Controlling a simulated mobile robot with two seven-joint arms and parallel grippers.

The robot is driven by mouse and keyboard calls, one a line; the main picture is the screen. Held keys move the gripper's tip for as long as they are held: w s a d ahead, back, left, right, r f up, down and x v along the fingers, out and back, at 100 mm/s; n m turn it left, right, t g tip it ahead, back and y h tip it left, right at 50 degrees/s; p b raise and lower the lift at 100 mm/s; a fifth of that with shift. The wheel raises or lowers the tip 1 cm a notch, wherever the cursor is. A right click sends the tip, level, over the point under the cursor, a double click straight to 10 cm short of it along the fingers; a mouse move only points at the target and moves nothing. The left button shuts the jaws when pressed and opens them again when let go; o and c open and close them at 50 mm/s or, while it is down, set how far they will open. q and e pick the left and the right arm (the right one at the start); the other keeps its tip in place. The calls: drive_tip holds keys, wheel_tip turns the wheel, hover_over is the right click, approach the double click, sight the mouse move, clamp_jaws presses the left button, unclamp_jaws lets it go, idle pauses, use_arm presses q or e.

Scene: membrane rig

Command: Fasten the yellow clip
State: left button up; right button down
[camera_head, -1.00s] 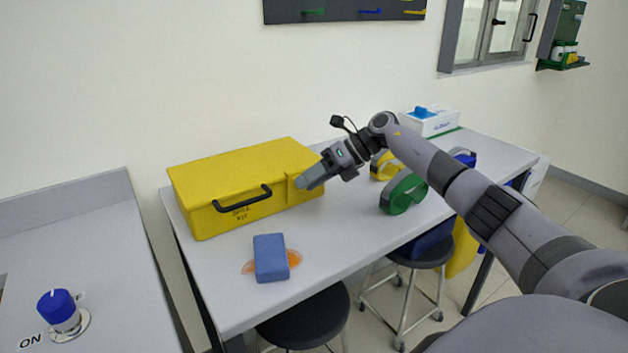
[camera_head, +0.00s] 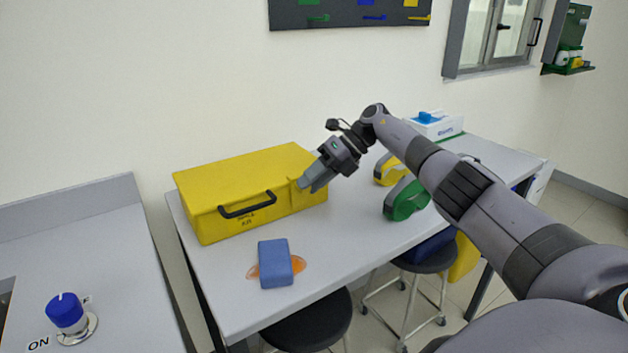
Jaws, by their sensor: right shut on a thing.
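The yellow case (camera_head: 240,175) with a black handle (camera_head: 247,206) stands shut on the table against the wall. The yellow clip (camera_head: 295,183) shows as a small yellow piece at the right end of the case's front. My right gripper (camera_head: 307,184) is at that clip, tilted down to the left, and is shut on it. Its fingers hide most of the clip, so I cannot tell whether the clip is latched. My left gripper is out of view.
A blue sponge (camera_head: 274,262) lies on an orange spill (camera_head: 299,265) in front of the case. Green goggles (camera_head: 405,202) and yellow goggles (camera_head: 386,170) lie to the right, beneath my arm. A counter with a blue knob (camera_head: 65,311) is at the left.

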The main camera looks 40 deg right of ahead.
drive_tip(key=shift+w+r, duration=0.35)
drive_tip(key=shift+r, duration=0.25)
drive_tip(key=c, duration=0.8)
unclamp_jaws()
drive_tip(key=shift+c, duration=0.2)
drive_tip(key=shift+s+d, duration=0.1)
drive_tip(key=b+v, duration=0.1)
drive_tip(key=v, duration=0.5)
drive_tip(key=shift+s+d, duration=0.2)
drive_tip(key=shift+s, duration=0.25)
drive_tip(key=shift+s+f, duration=0.1)
